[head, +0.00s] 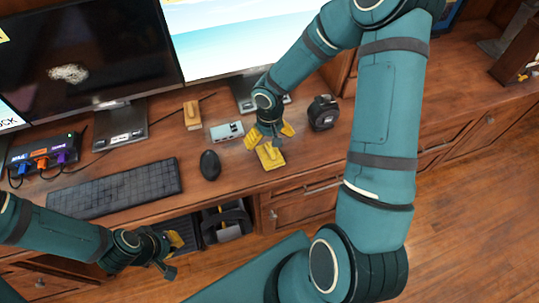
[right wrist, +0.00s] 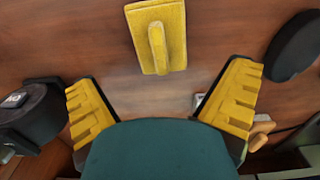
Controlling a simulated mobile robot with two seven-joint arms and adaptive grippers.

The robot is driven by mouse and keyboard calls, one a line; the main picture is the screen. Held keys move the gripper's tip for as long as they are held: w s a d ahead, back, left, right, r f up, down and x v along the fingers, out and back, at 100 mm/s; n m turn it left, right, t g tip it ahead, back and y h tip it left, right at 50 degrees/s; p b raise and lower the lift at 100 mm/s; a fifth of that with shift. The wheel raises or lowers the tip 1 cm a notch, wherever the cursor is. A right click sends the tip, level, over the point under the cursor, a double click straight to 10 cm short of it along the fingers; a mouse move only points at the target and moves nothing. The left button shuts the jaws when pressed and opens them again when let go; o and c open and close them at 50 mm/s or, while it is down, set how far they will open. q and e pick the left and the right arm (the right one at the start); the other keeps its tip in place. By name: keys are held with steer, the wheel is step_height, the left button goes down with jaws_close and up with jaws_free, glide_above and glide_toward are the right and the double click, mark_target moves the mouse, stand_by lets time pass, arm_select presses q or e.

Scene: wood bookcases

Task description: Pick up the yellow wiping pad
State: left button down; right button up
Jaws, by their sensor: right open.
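The yellow wiping pad (head: 270,156) lies on the wooden desk near its front edge. In the right wrist view the pad (right wrist: 139,36) shows a raised handle bar along its middle. My right gripper (head: 269,138) is just above and behind the pad, pointing down. In the right wrist view its fingers (right wrist: 162,103) are spread wide with nothing between them, and the pad lies beyond the fingertips, apart from them. My left gripper (head: 172,254) is low at the front left, away from the pad, with its fingers apart and empty.
A black mouse (head: 210,165) and a keyboard (head: 120,189) lie left of the pad. A small grey device (head: 227,131) and a wooden block (head: 192,114) are behind them. A black tape measure (head: 323,113) stands to the right. Monitors line the back.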

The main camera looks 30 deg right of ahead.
mark_target(270, 149)
step_height(270, 149, down, 2)
steer(key=shift+s, duration=0.15)
step_height(270, 149, down, 4)
steer(key=shift+s+f+b, duration=0.15)
steer(key=shift+f+b, duration=0.05)
steer(key=shift+b, duration=0.6)
steer(key=shift+a, duration=0.1)
steer(key=c, duration=1.3)
